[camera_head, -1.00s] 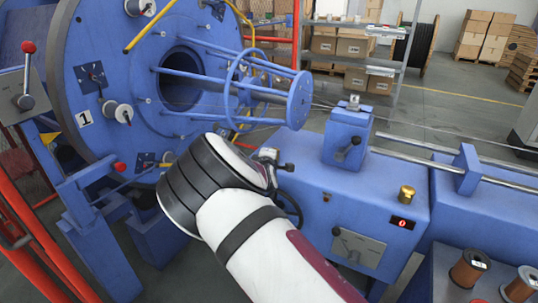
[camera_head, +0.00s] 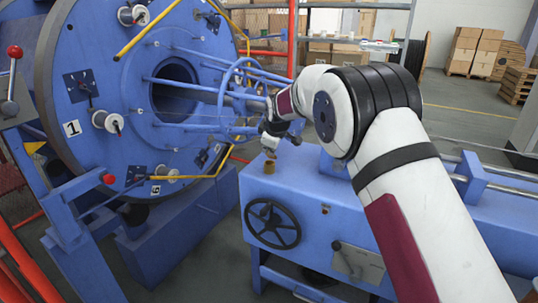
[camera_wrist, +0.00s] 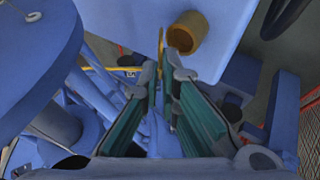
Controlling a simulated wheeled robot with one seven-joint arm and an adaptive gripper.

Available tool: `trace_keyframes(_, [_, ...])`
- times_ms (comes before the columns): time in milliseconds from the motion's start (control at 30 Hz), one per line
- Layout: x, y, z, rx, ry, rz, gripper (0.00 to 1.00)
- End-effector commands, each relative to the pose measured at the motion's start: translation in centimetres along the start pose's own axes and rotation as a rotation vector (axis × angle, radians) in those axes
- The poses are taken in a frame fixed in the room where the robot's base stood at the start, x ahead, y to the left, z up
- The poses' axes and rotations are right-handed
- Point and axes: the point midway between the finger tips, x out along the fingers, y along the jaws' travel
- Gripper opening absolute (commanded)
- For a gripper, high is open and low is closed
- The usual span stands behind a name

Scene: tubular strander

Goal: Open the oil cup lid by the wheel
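The brass oil cup (camera_head: 268,167) sits on the blue machine top, just above and behind the dark handwheel (camera_head: 273,223). In the wrist view the cup (camera_wrist: 188,33) shows its dark round mouth, and its thin lid (camera_wrist: 161,44) stands raised, almost edge-on, at the mouth's left side. My gripper (camera_head: 270,150) is directly above the cup, pointing down. In the wrist view my gripper's fingertips (camera_wrist: 162,72) are close together with a narrow gap between them. The lid's lower edge is at this gap; whether a finger touches it I cannot tell.
The large blue drum (camera_head: 140,90) with spools and yellow bars stands left of my gripper. A blue hoop (camera_head: 243,98) and rods are close behind my wrist. My arm hides the right part of the machine top.

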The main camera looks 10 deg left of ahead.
Motion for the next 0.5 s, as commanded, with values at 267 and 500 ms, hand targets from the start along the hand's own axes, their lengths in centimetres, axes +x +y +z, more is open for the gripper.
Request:
trace_keyframes(267, [0.09,0.19,-0.11,0.012,0.002,-0.031,0.00])
trace_keyframes(500, [0.11,0.14,-0.12,0.012,0.002,-0.032,0.00])
